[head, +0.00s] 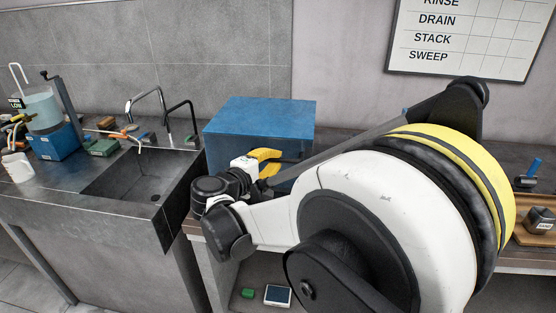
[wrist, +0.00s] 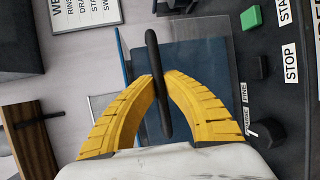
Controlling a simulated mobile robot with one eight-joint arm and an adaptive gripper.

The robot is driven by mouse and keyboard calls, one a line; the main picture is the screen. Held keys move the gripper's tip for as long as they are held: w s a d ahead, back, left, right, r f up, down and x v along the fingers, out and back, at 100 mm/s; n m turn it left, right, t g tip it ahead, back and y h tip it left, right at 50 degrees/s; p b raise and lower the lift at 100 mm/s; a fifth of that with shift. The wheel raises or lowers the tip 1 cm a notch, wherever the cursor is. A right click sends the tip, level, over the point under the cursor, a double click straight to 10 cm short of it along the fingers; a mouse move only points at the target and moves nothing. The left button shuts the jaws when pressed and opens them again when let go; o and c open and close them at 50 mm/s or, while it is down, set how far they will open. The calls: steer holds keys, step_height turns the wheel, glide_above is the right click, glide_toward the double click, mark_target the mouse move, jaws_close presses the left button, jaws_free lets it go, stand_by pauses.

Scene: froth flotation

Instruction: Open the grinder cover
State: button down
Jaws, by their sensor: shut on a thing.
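The grinder is a blue box (head: 258,118) on the bench against the wall in the head view. Its front is partly hidden behind my arm. The cover shows as a dark blue panel (wrist: 205,62) in the wrist view, with a black bar handle (wrist: 152,50) standing off it. My gripper (wrist: 161,82) has its yellow fingers closed on either side of the handle, gripping it near its middle. In the head view my gripper (head: 268,160) is at the box's front. Whether the cover is ajar cannot be told.
A green button (wrist: 251,18), a black button and START and STOP labels sit beside the cover. A sink (head: 150,175) is left of the box. A blue-based machine (head: 57,140) stands further left. A wooden tray (head: 532,238) lies at the right.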

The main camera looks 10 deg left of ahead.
steer(key=c, duration=1.5)
jaws_free()
steer(key=shift+o, duration=0.2)
steer(key=v, duration=1.2)
steer(key=s+d+f+m+g+y, duration=0.1)
steer(key=s+d+m+g, duration=0.15)
steer(key=d, duration=0.95)
steer(key=s+d+m+g, duration=0.1)
steer(key=d+m+g, duration=0.25)
steer(key=d, duration=0.95)
steer(key=s+d+f+m+y, duration=0.2)
steer(key=s+d+m, duration=0.2)
steer(key=s, duration=0.3)
steer(key=s+d+f+m+g+y, duration=0.1)
steer(key=s+d+f+m+y, duration=0.2)
steer(key=s, duration=0.5)
steer(key=d+m, duration=0.1)
steer(key=d, duration=0.1)
steer(key=shift+s+d+g, duration=0.25)
steer(key=shift+d+g, duration=0.05)
steer(key=shift+d, duration=0.1)
